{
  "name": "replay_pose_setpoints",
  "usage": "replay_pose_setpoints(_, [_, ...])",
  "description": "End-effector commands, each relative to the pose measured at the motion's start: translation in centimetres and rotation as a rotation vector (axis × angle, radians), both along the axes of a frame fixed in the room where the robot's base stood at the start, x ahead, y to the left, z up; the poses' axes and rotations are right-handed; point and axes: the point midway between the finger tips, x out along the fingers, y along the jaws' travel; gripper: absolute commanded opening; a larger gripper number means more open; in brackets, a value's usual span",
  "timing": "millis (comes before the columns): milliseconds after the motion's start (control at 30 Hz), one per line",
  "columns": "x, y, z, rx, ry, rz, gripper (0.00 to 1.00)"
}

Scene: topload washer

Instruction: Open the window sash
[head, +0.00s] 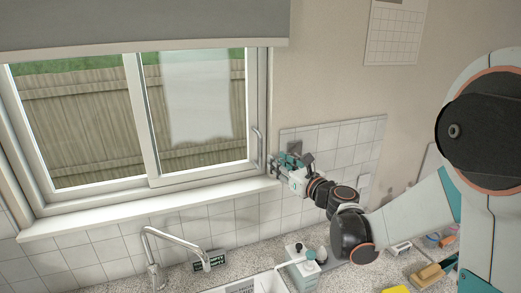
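The white-framed sliding window has two panes. Its right sash (152,130) overlaps the left pane (75,120) near the middle of the window and looks shut against the right side of the frame. A slim upright pull handle (257,147) stands at the right side of that sash. My gripper (273,166) reaches in from the right, just right of and slightly below the handle, by the right window jamb. Its fingers are small and partly merge with the frame, so their opening and any contact with the handle are unclear.
A grey blind (140,22) hangs over the top of the window. The sill (150,208) is clear. Below are a curved faucet (172,240), a soap bottle (311,262), a small dark sign (209,262) and a yellow sponge (395,289) on the counter. A wall calendar (395,32) hangs right.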

Motion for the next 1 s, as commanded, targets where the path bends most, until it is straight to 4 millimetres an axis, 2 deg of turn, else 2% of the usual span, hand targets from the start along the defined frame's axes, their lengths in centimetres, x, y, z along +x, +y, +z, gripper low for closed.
replay_pose_setpoints(300, [5.6,3.2,0.0,-0.002,0.000,0.002,0.31])
replay_pose_setpoints(500, [8.2,4.7,0.1,-0.003,-0.001,0.001,0.31])
replay_pose_setpoints(700, [9.4,5.3,0.0,-0.003,-0.001,0.000,0.31])
replay_pose_setpoints(1000, [9.6,5.4,0.0,-0.003,-0.001,0.000,0.31])
